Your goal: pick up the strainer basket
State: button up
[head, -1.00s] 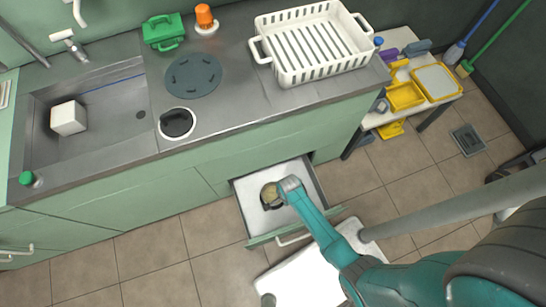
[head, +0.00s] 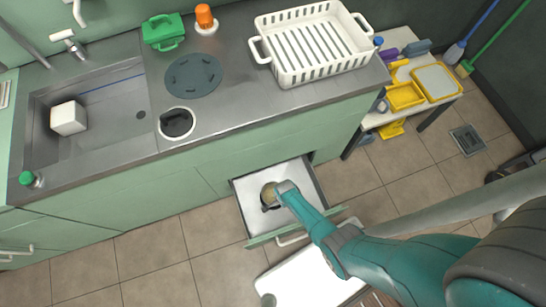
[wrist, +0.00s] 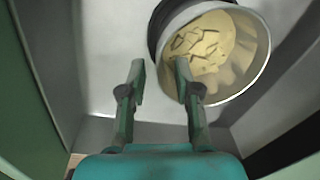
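The strainer basket appears to be the round, pale-rimmed vessel in the open drawer, seen in the wrist view (wrist: 228,42) at upper right. Its inside is yellowish with dark angular marks, and a dark rounded part shows at its left. In the head view the basket (head: 267,191) is partly hidden by my gripper (head: 283,189). The left finger is over the bare drawer floor.
The drawer (head: 246,207) stands open below the counter, its walls close around my gripper. A white dish rack (head: 316,48) and a round dark plate (head: 194,76) are on the counter. A side table (head: 452,87) with yellow trays stands at right.

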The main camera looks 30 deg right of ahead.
jog(key=shift+f, duration=0.6)
grip_shut()
jog(key=shift+r, duration=0.15)
